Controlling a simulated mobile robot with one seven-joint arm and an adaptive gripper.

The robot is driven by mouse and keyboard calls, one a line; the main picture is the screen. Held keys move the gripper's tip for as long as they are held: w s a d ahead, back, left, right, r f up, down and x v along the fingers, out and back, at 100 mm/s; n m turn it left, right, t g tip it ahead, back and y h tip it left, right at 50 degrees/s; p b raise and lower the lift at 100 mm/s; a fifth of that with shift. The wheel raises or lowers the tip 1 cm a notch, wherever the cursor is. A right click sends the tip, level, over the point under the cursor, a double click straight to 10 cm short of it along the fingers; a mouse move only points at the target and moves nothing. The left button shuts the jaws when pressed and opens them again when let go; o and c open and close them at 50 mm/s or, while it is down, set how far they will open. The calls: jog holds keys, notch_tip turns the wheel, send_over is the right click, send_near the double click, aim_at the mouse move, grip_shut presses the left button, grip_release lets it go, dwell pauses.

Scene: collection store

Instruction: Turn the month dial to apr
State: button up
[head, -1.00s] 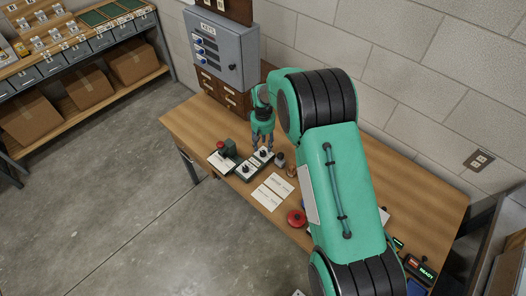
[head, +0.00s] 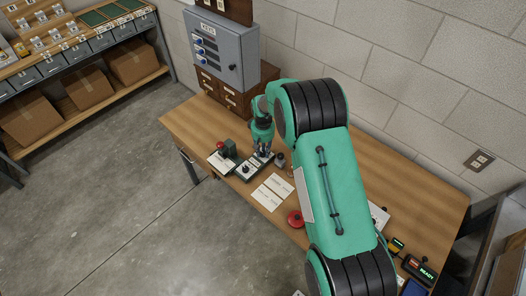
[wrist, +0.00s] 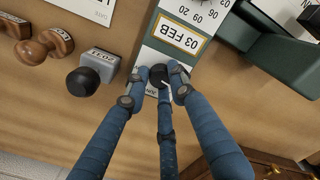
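The date device (wrist: 184,18) is a dark green block with a white face. In the head view, my gripper (head: 262,153) is low over the device's far end. The other knob (head: 245,169) is at the near end.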

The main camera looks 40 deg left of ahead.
grip_shut()
jog(key=shift+m, duration=0.4)
jog(key=m+b, duration=0.1)
jog(key=m, duration=0.2)
jog(key=shift+r+m+b, duration=0.1)
jog(key=shift+m+b, duration=0.4)
jog(key=shift+m, duration=1.6)
jog(key=o, duration=0.9)
grip_release()
